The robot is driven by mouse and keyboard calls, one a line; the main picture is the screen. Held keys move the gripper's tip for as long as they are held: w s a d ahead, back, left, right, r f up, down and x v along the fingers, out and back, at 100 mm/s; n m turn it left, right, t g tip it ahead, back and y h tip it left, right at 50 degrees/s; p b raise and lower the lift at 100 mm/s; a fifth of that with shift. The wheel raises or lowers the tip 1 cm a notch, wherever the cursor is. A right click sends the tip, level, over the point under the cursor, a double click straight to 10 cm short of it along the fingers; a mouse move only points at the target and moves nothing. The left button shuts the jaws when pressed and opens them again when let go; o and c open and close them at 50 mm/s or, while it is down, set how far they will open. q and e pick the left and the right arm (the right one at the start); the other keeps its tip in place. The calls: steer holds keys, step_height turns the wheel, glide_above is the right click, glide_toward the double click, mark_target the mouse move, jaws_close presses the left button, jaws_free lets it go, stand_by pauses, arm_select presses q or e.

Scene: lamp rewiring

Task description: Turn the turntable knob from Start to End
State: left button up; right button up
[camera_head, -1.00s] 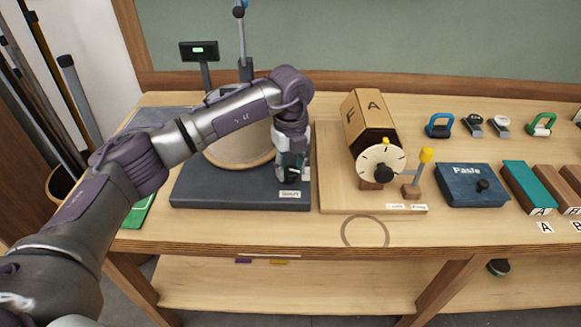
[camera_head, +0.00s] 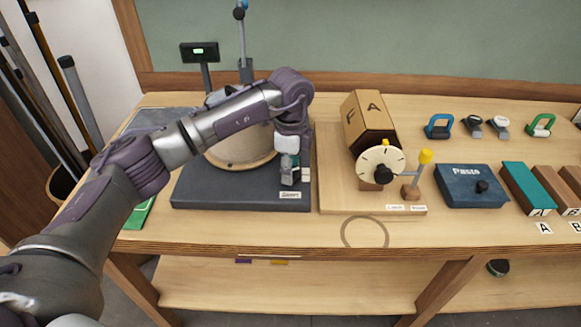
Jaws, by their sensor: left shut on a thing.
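The turntable is a round tan disc (camera_head: 240,160) on a dark slab base (camera_head: 225,195) at the left of the bench. A small white label (camera_head: 290,195) sits on the base's front right; its text is too blurred to read surely. My left gripper (camera_head: 291,178) points down over the base's right part, just behind that label. It is shut on the turntable knob, which the fingers and wrist hide. My left arm crosses in front of the disc and covers much of it. My right gripper is not in view.
A wooden board right of the base bears a hexagonal drum (camera_head: 372,120), a pale dial (camera_head: 372,160) and a yellow-topped post (camera_head: 426,157). A blue "Paste" box (camera_head: 468,185) stands further right. A display (camera_head: 199,53) stands behind. The front bench strip is clear.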

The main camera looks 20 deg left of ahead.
arm_select(q)
steer(key=shift+n, duration=0.3)
stand_by(0.4)
steer(key=o, duration=1.1)
step_height(320, 180, up, 12)
steer(key=shift+r, duration=0.1)
